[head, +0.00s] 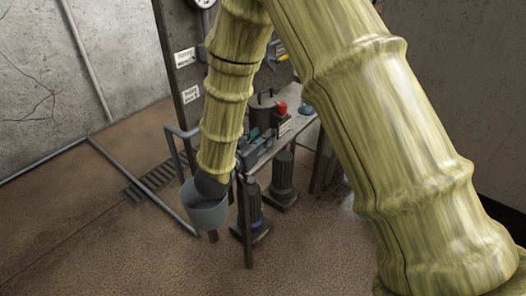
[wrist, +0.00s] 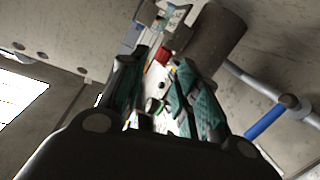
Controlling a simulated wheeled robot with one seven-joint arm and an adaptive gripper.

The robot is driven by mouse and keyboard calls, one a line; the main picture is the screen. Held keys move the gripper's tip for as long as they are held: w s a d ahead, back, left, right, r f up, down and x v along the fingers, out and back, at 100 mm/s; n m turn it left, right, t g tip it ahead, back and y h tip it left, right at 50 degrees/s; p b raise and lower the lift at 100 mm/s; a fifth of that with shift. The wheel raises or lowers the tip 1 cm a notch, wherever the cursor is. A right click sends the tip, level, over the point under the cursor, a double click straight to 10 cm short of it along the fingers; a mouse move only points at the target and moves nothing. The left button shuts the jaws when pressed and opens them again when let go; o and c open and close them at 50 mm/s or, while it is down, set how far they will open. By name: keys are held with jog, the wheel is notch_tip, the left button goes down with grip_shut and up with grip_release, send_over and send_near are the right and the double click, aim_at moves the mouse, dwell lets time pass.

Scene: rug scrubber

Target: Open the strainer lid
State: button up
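A dark grey cylindrical pot (head: 264,112) with a loop-shaped handle on top stands on the narrow bench; it looks like the strainer with its lid. A red knob (head: 281,108) sits at its right side. My gripper (head: 265,138) is in front of the pot and low over the bench, apart from the handle as far as I can tell. In the wrist view, the teal-padded fingers of my gripper (wrist: 161,70) are spread with the red knob (wrist: 163,55) beyond them. A dark cylinder (wrist: 216,42), probably the pot, is at upper right. The lid's hinge or catch cannot be made out.
The bench (head: 312,131) carries small items. Dark pumps (head: 283,180) stand beneath it. A panel (head: 180,35) with labels rises behind. The brown floor at left is mostly clear.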

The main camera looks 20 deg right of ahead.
jog(key=shift+s+d+f+n+y+p, duration=0.1)
jog(key=shift+s+f+n+y+p, duration=0.2)
jog(key=shift+f, duration=0.35)
jog(key=shift+s+d+f+n+y+p, duration=0.1)
jog(key=shift+s+f+n+y+p, duration=0.15)
jog(key=shift+s+f+y, duration=0.25)
jog(key=shift+w+f, duration=0.1)
jog(key=shift+w, duration=0.05)
